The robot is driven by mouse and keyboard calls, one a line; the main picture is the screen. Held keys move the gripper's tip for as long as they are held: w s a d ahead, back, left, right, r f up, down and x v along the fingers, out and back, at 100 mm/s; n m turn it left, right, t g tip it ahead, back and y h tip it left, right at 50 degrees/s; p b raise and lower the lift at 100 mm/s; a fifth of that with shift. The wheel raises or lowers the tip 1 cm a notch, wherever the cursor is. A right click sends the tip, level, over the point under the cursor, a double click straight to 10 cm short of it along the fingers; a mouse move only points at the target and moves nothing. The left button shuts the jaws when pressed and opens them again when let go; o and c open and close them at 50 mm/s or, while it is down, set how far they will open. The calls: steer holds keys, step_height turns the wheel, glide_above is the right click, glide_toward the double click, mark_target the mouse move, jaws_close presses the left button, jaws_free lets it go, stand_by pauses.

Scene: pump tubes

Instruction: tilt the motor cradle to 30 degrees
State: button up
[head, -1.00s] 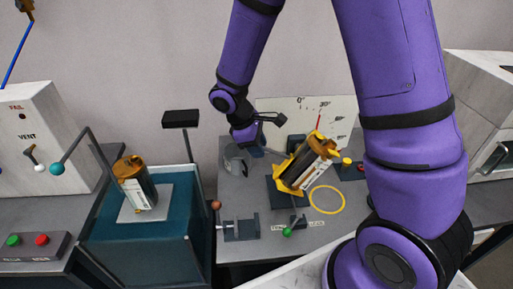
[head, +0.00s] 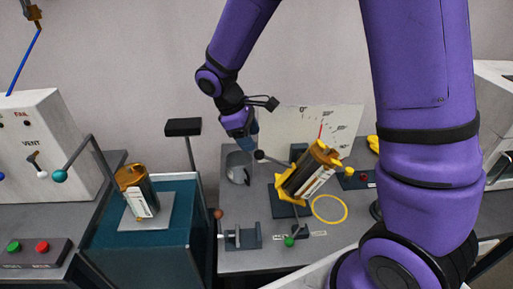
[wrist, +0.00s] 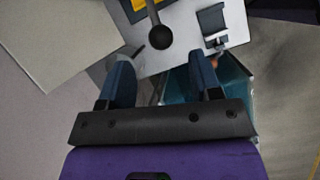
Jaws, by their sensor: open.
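The motor cradle (head: 285,201) is yellow and tilted, with a gold and silver motor (head: 310,172) leaning up to the right in it. A pale dial board (head: 345,124) with degree marks and a red pointer (head: 320,131) stands behind. A lever with a black ball knob (head: 260,155) reaches left from the cradle. My gripper (head: 253,142) is open beside the knob. In the wrist view the knob (wrist: 160,38) shows beyond my two blue fingers (wrist: 162,75), roughly between them in the picture. I cannot tell whether they touch it. The exact angle is unreadable.
A grey cup-like part (head: 237,168) stands left of the cradle. A clamp (head: 241,236), a green-knobbed lever (head: 289,241) and a yellow ring (head: 330,209) are in front. A second motor (head: 137,190) stands on the teal box at left.

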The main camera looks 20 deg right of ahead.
steer(key=shift+v, duration=1.7)
steer(key=shift+d+r, duration=0.1)
steer(key=s+d+r+m+t+y, duration=0.3)
steer(key=s+d+r+m, duration=0.3)
steer(key=s+r, duration=0.5)
steer(key=s+d+r+m+t, duration=0.2)
steer(key=s+r, duration=0.1)
steer(key=s, duration=0.2)
steer(key=s+d+r+m+t+y, duration=0.1)
steer(key=s+d+r+m+t, duration=0.1)
steer(key=s, duration=0.4)
steer(key=shift+r+m, duration=0.6)
steer(key=shift+r, duration=0.4)
steer(key=shift+s, duration=0.1)
steer(key=shift+c, duration=0.2)
